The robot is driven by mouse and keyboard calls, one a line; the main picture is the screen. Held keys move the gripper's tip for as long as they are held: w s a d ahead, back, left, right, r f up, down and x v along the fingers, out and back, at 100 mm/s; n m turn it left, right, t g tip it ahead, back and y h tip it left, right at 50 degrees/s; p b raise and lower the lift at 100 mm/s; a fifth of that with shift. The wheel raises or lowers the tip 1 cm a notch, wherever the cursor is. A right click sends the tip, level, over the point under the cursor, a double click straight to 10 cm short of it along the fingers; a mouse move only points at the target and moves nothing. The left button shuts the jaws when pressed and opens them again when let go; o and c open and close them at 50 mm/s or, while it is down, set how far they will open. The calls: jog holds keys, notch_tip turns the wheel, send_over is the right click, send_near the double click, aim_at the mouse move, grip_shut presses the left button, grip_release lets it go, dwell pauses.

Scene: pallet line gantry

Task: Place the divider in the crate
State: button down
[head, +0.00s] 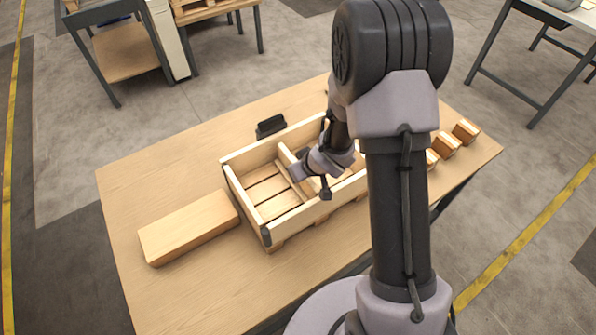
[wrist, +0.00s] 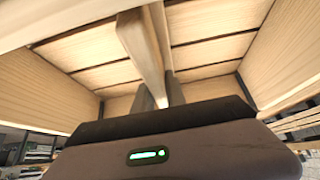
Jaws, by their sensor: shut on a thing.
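The crate (head: 249,156) is a pale slatted wooden box with dark corner pieces, standing on the table. The divider (head: 287,158) is a thin wooden board that stands on edge across the inside of the crate, between its long walls. My gripper (head: 311,181) is down at the crate and shut on the divider, partly hiding it. In the wrist view, the divider (wrist: 139,38) runs up from between my gripper's fingers (wrist: 160,92), above the crate's slatted floor (wrist: 92,46). I cannot tell whether its lower edge touches the floor.
A long wooden block (head: 188,228) lies on the table (head: 190,290) left of the crate. A small black object (head: 270,126) sits behind the crate. Several small wooden blocks (head: 465,131) stand at the right end. My arm hides the crate's right part. The table's front left is clear.

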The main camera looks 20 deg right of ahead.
jog(key=shift+f, duration=0.25)
jog(key=c, duration=1.4)
grip_release()
jog(key=shift+r, duration=0.1)
jog(key=shift+o, duration=0.2)
jog(key=shift+r, duration=0.1)
jog(key=p+v, duration=0.6)
jog(key=v, duration=0.6)
jog(key=shift+r, duration=0.25)
jog(key=s+d+r+m+h, duration=0.1)
jog(key=d+r+m+h, duration=0.1)
jog(key=r, duration=0.5)
jog(key=s+d+r+m+h, duration=0.1)
jog(key=s+d+r+m, duration=0.1)
jog(key=r, duration=0.4)
jog(key=s+a+r+m+y, duration=0.1)
jog(key=s+a+r+m, duration=0.1)
jog(key=s+a+r, duration=0.3)
jog(key=s+a+r+m+y, duration=0.2)
jog(key=s+a+r, duration=0.3)
jog(key=s, duration=0.6)
jog(key=shift+r, duration=0.7)
